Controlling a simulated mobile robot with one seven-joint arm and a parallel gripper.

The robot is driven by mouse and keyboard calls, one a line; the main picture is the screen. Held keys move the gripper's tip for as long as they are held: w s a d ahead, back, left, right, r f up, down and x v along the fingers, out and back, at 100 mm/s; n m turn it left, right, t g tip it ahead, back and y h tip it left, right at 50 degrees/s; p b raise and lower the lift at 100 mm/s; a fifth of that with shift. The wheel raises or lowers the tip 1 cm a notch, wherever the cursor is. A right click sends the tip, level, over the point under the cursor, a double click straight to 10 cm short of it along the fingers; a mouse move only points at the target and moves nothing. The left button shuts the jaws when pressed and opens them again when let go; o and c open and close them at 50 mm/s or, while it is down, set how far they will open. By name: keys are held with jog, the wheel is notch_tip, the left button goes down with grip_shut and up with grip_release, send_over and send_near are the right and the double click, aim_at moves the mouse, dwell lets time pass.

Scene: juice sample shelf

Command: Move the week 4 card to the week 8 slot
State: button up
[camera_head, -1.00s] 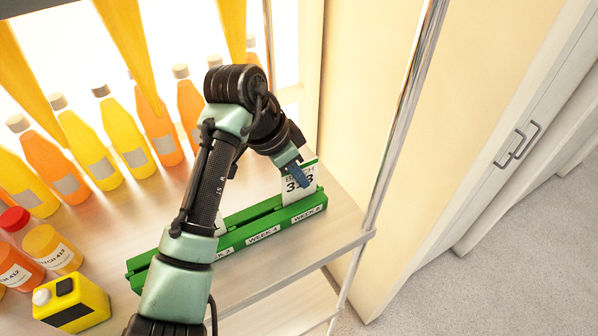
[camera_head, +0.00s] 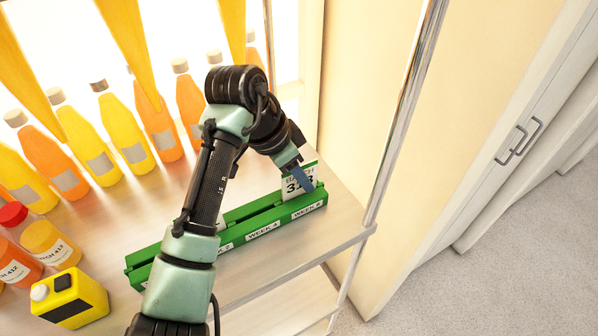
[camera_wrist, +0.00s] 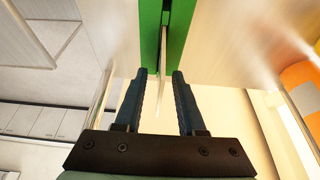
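The white card (camera_head: 293,192), printed with a batch number, stands upright in the green slotted rack (camera_head: 240,219) at its right end, above the label that appears to read WEEK 8. The WEEK 4 label is to its left, with no card visible above that label. My gripper (camera_head: 301,175) is at the card's upper part, and one finger partly covers the print. In the wrist view my gripper (camera_wrist: 159,73) is open, with the card (camera_wrist: 163,62) seen edge-on between the fingers and gaps on both sides.
Several juice bottles (camera_head: 98,158) line the back of the shelf. A metal post (camera_head: 395,125) rises right of the rack, near the shelf's front edge.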

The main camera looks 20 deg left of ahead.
jog(key=b+v, duration=0.2)
jog(key=v, duration=1.1)
